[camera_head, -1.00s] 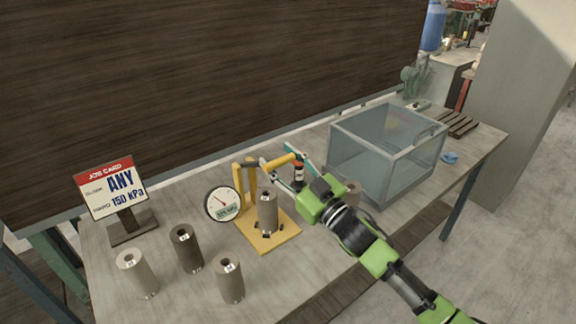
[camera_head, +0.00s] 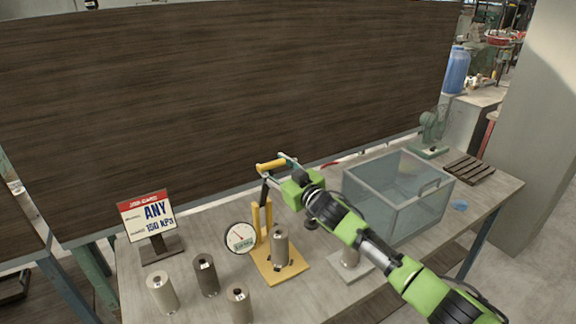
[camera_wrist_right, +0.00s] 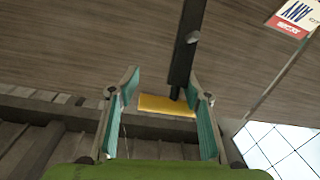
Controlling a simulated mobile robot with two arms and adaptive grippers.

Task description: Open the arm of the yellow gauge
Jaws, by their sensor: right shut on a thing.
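The yellow gauge (camera_head: 258,216) stands on a yellow base plate, with a round white dial (camera_head: 240,238) at its left. A grey cylinder (camera_head: 280,247) stands upright on the base. The gauge's dark arm (camera_head: 264,193) points up from the yellow post, nearly upright, with a yellow handle (camera_head: 270,165) at its top. My right gripper (camera_head: 284,163) is shut on this handle, high above the base. In the right wrist view, the handle (camera_wrist_right: 167,105) lies between the teal finger pads of the gripper (camera_wrist_right: 163,115). My left gripper is not in view.
Several loose cylinders (camera_head: 206,275) stand at the front left, near a job card (camera_head: 147,216) reading "ANY 150 kPa". A clear box (camera_head: 395,195) stands right of the gauge. A fan (camera_head: 432,128) and slatted rack (camera_head: 468,169) are behind it. A dark board rises behind the table.

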